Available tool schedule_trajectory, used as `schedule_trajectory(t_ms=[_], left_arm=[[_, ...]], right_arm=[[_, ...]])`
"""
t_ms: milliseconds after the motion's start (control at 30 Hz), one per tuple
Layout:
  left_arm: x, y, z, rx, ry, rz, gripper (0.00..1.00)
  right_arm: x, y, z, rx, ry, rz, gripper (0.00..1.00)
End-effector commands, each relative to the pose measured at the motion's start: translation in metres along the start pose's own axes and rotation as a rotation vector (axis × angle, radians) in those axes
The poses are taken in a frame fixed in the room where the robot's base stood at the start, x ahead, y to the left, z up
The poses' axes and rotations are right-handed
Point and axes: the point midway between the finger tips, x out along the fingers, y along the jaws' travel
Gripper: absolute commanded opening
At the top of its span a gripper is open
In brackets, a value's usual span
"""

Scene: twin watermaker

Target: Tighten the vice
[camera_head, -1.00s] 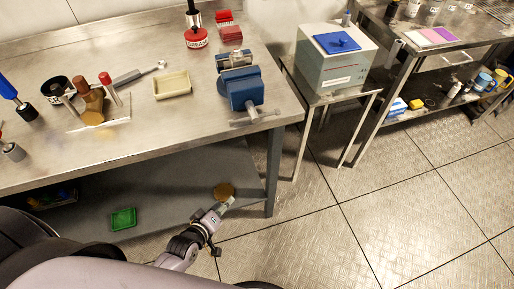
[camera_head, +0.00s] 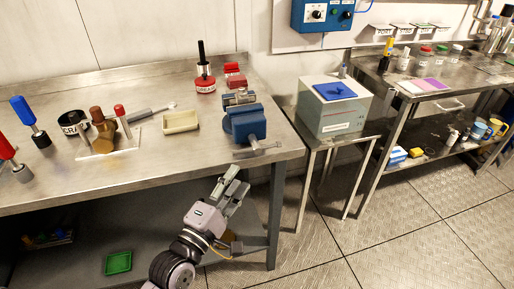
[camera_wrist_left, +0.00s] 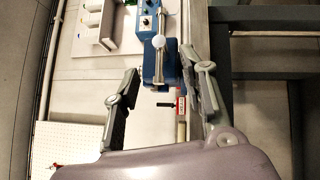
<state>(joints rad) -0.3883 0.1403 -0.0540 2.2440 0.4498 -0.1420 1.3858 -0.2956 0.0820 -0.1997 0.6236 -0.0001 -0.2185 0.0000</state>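The blue vice (camera_head: 245,124) stands at the right front corner of the steel workbench (camera_head: 180,148). Its grey bar handle (camera_head: 258,148) hangs over the bench's front edge. In the left wrist view the blue vice (camera_wrist_left: 153,66) and its bar handle (camera_wrist_left: 158,42) show ahead, between the fingers. My left gripper (camera_head: 236,179) is in front of the bench, below and left of the handle and apart from it. In the left wrist view the left gripper (camera_wrist_left: 158,66) has its fingers spread, with nothing held. My right gripper is not in view.
A cream tray (camera_head: 180,122), a red-based tool (camera_head: 204,78) and a tool holder (camera_head: 105,140) stand on the bench. A grey box (camera_head: 335,108) stands on a small table to the right. A green tray (camera_head: 118,262) lies on the lower shelf. Floor is clear at front right.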

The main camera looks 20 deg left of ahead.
Motion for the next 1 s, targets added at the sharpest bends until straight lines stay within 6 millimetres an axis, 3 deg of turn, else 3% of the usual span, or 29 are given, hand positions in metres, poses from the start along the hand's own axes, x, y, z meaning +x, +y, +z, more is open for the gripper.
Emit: schedule_trajectory(t_ms=[300,500,700,1000], left_arm=[[0.07,0.002,0.0,0.001,0.0,0.003,0.39],[0.101,0.0,0.0,0.002,0.0,0.0,0.39],[0.114,-0.001,0.0,0.002,0.0,-0.002,0.39],[0.115,-0.001,0.0,0.002,0.0,-0.001,0.38]], right_arm=[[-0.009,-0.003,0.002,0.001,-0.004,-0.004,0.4],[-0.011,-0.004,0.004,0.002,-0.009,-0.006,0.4],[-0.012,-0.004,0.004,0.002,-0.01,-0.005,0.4],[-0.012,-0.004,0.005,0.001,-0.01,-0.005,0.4]])
